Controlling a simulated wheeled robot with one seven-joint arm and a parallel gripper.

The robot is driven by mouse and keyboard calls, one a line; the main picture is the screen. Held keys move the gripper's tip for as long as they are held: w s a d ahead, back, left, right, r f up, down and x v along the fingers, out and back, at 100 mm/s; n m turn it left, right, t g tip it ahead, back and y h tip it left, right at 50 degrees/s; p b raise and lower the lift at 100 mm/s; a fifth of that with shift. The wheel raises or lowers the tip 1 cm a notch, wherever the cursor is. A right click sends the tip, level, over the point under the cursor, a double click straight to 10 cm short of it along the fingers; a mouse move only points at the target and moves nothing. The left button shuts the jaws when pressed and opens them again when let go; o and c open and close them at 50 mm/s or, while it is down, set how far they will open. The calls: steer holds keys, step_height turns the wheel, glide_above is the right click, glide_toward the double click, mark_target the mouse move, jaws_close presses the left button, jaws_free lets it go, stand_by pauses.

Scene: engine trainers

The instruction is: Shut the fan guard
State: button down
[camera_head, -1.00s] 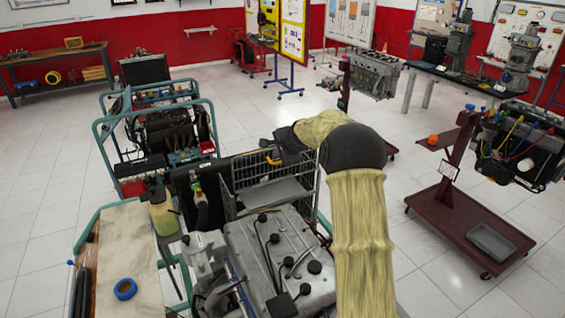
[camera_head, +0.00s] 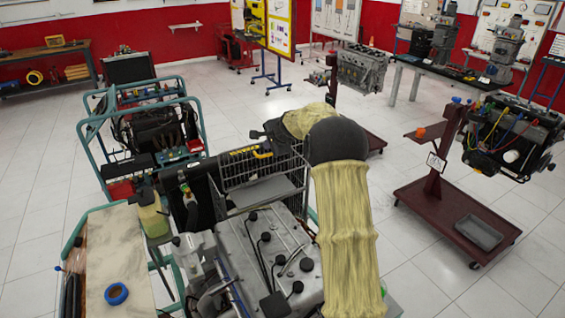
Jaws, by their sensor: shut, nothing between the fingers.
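The fan guard (camera_head: 236,178) is a grey wire-mesh cage at the front of the engine trainer, in the middle of the view. A yellow handle (camera_head: 262,154) shows at its upper edge. The guard appears to stand away from the grey engine (camera_head: 240,250), with a flat grey panel (camera_head: 262,191) inside it; its exact angle is hard to tell. My gripper (camera_head: 256,134) is a small dark shape just above the guard's top edge, partly hidden by my arm. It is shut and empty. I cannot tell whether it touches the guard.
Another trainer in a teal frame (camera_head: 92,140) stands close behind on the left. A bench top with blue tape (camera_head: 116,293) is at the lower left. A dark red engine stand (camera_head: 455,222) stands to the right, with clear floor (camera_head: 400,255) before it.

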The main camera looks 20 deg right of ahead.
steer(key=shift+s+d, duration=0.1)
steer(key=shift+d, duration=0.15)
steer(key=shift+d, duration=0.1)
stand_by(0.4)
steer(key=shift+d, duration=0.1)
steer(key=b+v, duration=0.5)
steer(key=v, duration=0.8)
